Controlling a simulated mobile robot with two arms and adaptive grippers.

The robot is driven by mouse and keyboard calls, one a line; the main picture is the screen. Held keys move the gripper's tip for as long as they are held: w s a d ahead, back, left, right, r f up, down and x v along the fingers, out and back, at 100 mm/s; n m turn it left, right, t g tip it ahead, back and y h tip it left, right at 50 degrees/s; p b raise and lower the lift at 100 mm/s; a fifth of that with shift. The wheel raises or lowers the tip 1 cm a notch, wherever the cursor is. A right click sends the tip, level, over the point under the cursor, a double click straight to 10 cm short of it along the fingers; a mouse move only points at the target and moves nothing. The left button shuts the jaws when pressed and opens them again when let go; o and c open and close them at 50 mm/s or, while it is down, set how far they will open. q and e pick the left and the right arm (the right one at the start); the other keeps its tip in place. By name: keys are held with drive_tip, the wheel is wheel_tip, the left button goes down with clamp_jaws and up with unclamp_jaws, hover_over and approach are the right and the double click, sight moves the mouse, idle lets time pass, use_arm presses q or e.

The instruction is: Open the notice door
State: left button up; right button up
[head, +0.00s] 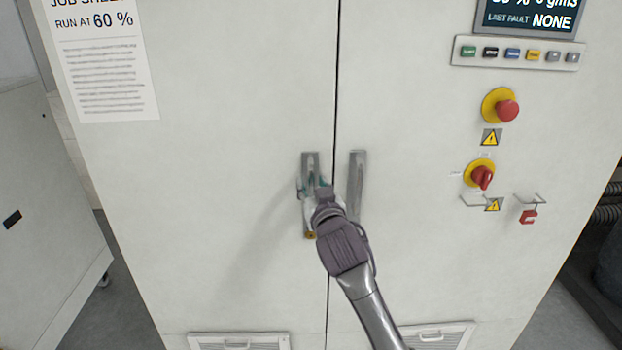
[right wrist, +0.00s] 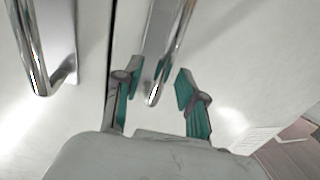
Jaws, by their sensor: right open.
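The notice door (head: 210,200) is the left cabinet door, with a printed job sheet (head: 100,60) on its upper left. It is shut, and a thin dark seam parts it from the right door (head: 420,120). Its upright metal handle (head: 310,162) is partly hidden by my right gripper (head: 314,190). In the right wrist view, my right gripper (right wrist: 158,92) is open, with its teal-padded fingers on either side of the lower end of this handle (right wrist: 162,40). Gaps show between the handle and both fingers. My left gripper is out of view.
The right door's handle (head: 356,185) stands close beside my gripper, across the seam. The right door carries a red emergency button (head: 507,110), a red rotary switch (head: 482,178) and a button row (head: 515,54). A grey cabinet (head: 45,200) stands at the left.

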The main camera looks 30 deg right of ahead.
drive_tip(key=shift+w+d, duration=0.15)
drive_tip(key=shift+w, duration=0.45)
clamp_jaws()
